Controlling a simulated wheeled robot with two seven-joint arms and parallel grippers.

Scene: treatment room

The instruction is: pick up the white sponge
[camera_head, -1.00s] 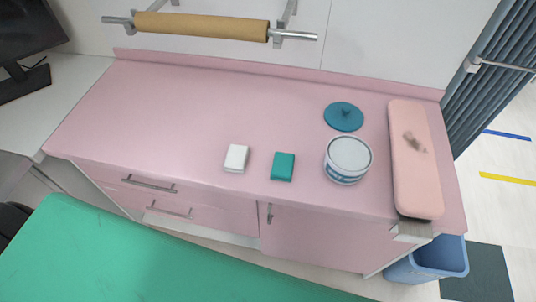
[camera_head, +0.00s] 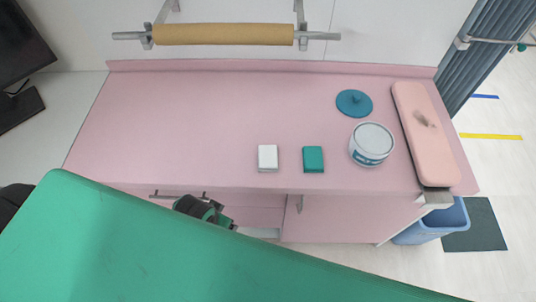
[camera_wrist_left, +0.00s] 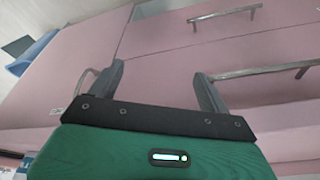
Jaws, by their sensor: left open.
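The white sponge (camera_head: 268,158) lies flat on the pink counter (camera_head: 190,120), near its front edge, in the head view. A similar green sponge (camera_head: 313,159) lies to its right, with a gap between them. My left gripper (camera_head: 207,212) shows in front of the drawers, below the counter's edge and to the lower left of the white sponge. In the left wrist view the left gripper (camera_wrist_left: 158,75) has its two fingers spread with nothing between them. No sponge shows in that view. My right gripper is not in view.
A white tub (camera_head: 372,143), a blue lid (camera_head: 354,103) and a pink pad (camera_head: 425,133) stand on the counter's right. A green surface (camera_head: 150,250) fills the foreground. Drawer handles (camera_wrist_left: 262,72) stick out near the left gripper. The counter's left part is clear.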

